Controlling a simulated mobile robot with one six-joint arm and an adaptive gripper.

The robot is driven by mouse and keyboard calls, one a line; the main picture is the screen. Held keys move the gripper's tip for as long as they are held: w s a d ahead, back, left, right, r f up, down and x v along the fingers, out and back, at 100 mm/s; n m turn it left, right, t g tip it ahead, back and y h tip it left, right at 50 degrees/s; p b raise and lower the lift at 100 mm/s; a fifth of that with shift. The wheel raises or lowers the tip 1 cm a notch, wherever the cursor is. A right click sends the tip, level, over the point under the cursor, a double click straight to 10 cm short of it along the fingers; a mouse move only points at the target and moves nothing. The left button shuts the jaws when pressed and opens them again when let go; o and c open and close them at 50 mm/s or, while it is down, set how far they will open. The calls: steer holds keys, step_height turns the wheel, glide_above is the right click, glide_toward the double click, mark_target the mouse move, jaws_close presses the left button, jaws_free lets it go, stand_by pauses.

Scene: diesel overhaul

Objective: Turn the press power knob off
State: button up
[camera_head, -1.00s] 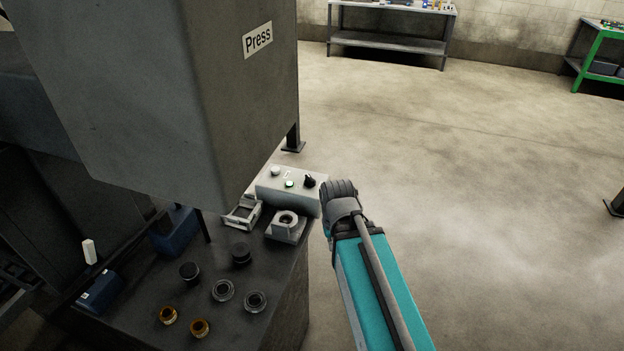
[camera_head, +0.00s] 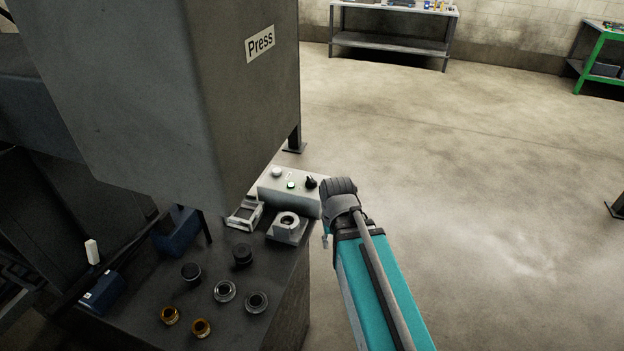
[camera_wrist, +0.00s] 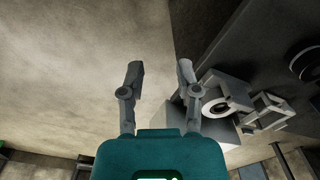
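The press power knob (camera_head: 311,182) is a small black knob on top of a light grey control box (camera_head: 268,196) at the back corner of the press bench. The knob is not identifiable in the wrist view. My gripper (camera_wrist: 158,72) is open and empty in the wrist view, its two fingers apart. The floor shows between them, and the bench edge is right of them. In the head view my arm's end is just right of the box, with the fingers mostly hidden.
The grey press (camera_head: 215,90) labelled "Press" overhangs the bench (camera_head: 262,327). A light fixture block with a round hole (camera_head: 288,233) and an open metal frame (camera_head: 242,214) stand before the box. Several dark and brass rings lie nearby. The floor to the right is clear.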

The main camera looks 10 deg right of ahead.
steer(key=o, duration=0.6)
steer(key=w+r+m+p, duration=0.1)
steer(key=w, duration=0.1)
steer(key=w+r+m, duration=0.1)
steer(key=w, duration=0.1)
steer(key=w+r+p, duration=0.1)
steer(key=w, duration=0.2)
steer(key=shift+w+r+m+p, duration=0.1)
steer(key=shift+m+p, duration=0.25)
steer(key=shift+m, duration=0.05)
step_height(320, 180, up, 9)
steer(key=m+p, duration=0.9)
steer(key=m, duration=0.2)
glide_above(311, 179)
steer(key=shift+f, duration=0.2)
step_height(311, 179, down, 14)
steer(key=b, duration=1.4)
steer(key=shift+r, duration=0.2)
steer(key=c, duration=1.1)
